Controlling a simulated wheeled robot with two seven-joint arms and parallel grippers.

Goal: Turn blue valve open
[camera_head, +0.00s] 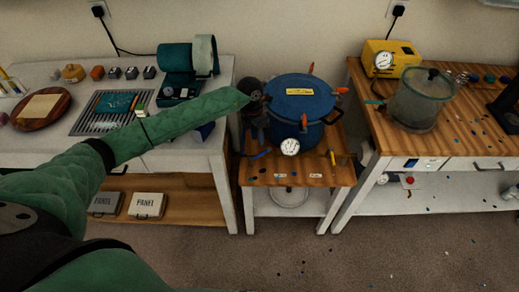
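A small blue lever (262,154), which looks like the blue valve's handle, sits low at the left front of the small wooden-topped stand (265,179). Its valve body is too small and dark to make out. The large blue pressure pot (290,103) stands on the stand, with a yellow label on its lid, orange handles and a white gauge (290,147) at its front. My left gripper (257,122) is dark and lies left of the pot, above the blue lever. Its fingers are too dark to tell apart or show a grasp. My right gripper is out of view.
A yellow pump (389,59) and a clear lidded chamber (421,99) stand on the right bench. A small yellow-handled part (338,159) is at the stand's right. The left bench (40,142) holds a grate and teal rolls. The carpet in front is open, with scattered chips.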

